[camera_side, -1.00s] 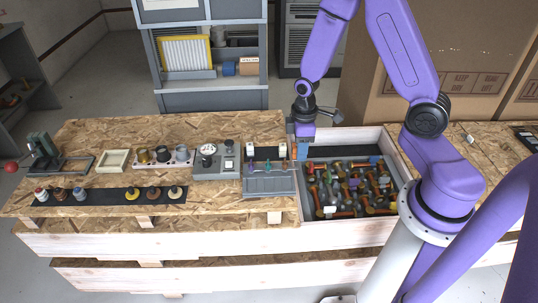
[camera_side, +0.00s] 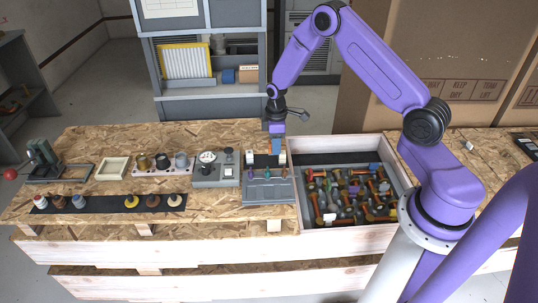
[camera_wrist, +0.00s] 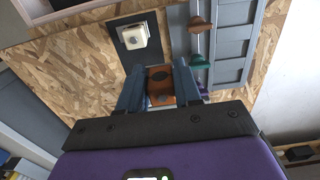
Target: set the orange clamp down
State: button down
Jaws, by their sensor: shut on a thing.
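The orange clamp (camera_wrist: 159,75) is between the two grey-blue fingers of my gripper (camera_wrist: 158,68) in the wrist view. It shows as an orange-brown block with a dark oval on its face, and its lower part is hidden by the gripper body. In the side view my gripper (camera_side: 277,146) points down at the back of the grey fixture on the bench, close to the crate's left wall. The clamp is too small there to make out clearly. I cannot tell whether it touches the surface below.
The grey fixture (camera_side: 268,191) has a rail with coloured knobs, close beside the fingers. A white block (camera_wrist: 134,37) sits on a dark pad ahead. The crate (camera_side: 350,239) of mixed clamps is to the right. A control box (camera_side: 213,174) stands left.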

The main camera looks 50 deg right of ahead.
aim_at(269, 163)
jog(key=w+f, duration=0.3)
jog(key=shift+d+f, duration=0.25)
jog(key=shift+f, duration=0.1)
jog(key=shift+w+f, duration=0.2)
jog(key=shift+f, duration=1.55)
jog(key=shift+f, duration=0.15)
jog(key=c, duration=0.8)
grip_release()
